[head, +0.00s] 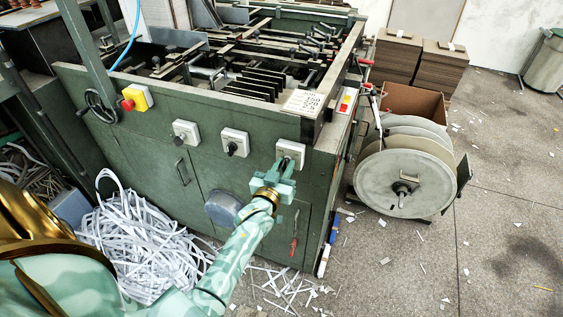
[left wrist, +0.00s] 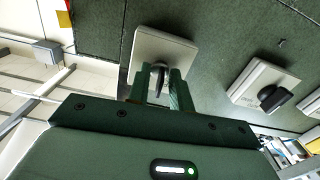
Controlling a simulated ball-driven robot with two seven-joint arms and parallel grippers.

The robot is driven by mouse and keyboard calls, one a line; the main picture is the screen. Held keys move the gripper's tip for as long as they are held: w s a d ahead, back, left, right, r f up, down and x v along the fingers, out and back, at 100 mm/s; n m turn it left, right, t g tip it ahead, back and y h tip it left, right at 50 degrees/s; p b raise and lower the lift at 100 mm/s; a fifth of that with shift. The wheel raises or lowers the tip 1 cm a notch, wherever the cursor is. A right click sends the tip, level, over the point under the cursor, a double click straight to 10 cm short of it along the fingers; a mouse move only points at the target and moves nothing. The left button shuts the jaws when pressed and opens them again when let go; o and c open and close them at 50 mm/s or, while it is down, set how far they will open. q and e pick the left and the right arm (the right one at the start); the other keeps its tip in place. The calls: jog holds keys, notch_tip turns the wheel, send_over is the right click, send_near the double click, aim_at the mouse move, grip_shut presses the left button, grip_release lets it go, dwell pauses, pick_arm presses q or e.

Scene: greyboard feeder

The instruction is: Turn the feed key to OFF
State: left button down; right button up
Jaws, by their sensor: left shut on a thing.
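The feed key (left wrist: 159,67) is a dark knob on a pale square switch plate (left wrist: 150,45) on the green machine front. In the head view this plate (head: 291,150) is the rightmost of three similar switches. My left gripper (head: 283,166) is at it, with the fingers in front of the plate's lower part. In the left wrist view the gripper's two fingers (left wrist: 162,88) stand on either side of the key and are shut on it. The fingers hide part of the key, and I cannot read its position or the plate's lettering. My right gripper is not in view.
Two more switches, a middle one (head: 234,143) and a left one (head: 186,133), sit on the same panel. A red button on a yellow box (head: 137,98) is further left. A large reel (head: 403,184) stands right of the machine. Shredded strips (head: 135,240) lie on the floor.

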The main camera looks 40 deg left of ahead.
pick_arm(q)
jog(key=n+p, duration=0.3)
jog(key=n, duration=0.1)
jog(key=shift+n, duration=0.3)
jog(key=shift+f+n+p, duration=0.1)
jog(key=shift+n+p, duration=0.6)
jog(key=shift+n, duration=1.1)
jog(key=c, duration=1.6)
grip_release()
jog(key=p+v, duration=0.3)
jog(key=v, duration=1.3)
jog(key=shift+s, duration=0.2)
